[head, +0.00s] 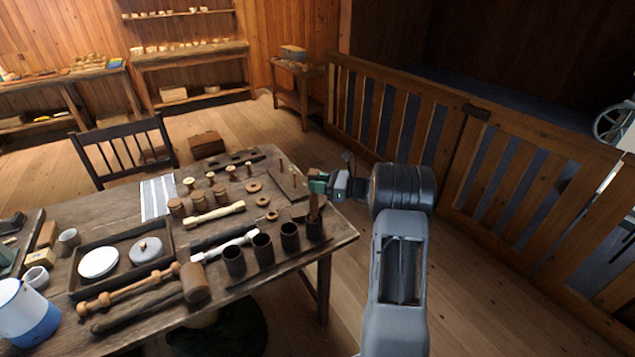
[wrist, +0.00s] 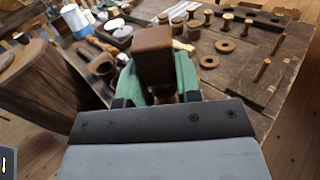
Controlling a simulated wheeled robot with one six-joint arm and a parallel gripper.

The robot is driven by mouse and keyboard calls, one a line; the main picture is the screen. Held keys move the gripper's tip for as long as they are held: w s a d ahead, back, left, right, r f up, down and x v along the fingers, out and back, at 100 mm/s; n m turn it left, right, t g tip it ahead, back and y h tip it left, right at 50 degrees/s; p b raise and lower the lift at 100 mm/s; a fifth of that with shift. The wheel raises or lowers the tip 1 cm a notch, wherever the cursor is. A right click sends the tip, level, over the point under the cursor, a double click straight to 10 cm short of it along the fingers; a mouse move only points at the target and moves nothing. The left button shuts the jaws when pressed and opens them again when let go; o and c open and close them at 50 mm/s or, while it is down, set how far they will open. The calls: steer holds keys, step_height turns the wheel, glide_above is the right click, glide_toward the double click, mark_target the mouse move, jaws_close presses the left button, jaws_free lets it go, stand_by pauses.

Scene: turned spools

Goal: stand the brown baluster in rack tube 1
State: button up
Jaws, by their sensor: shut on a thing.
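The brown baluster (head: 314,206) is held upright at the table's right front. Its square brown top (wrist: 153,52) fills the gap between the green jaws in the wrist view. My gripper (head: 318,183) is shut on its upper part. Below it is the rightmost dark tube (head: 315,231) of the rack; the baluster's lower end is at or inside that tube's mouth, and I cannot tell how deep. The other rack tubes, the left one (head: 234,262), the second (head: 263,249) and the third (head: 290,237), look empty. No tube numbers are readable.
A cream baluster (head: 215,215), a white one (head: 225,245) and a mallet (head: 195,283) lie left of the rack. Rings and small spools stand behind. A wooden railing (head: 500,170) is to the right.

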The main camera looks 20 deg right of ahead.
steer(key=o, duration=1)
steer(key=shift+s+d, duration=0.1)
steer(key=b+v, duration=0.2)
steer(key=v, duration=1.1)
steer(key=shift+s+d, duration=0.15)
steer(key=shift+s, duration=0.05)
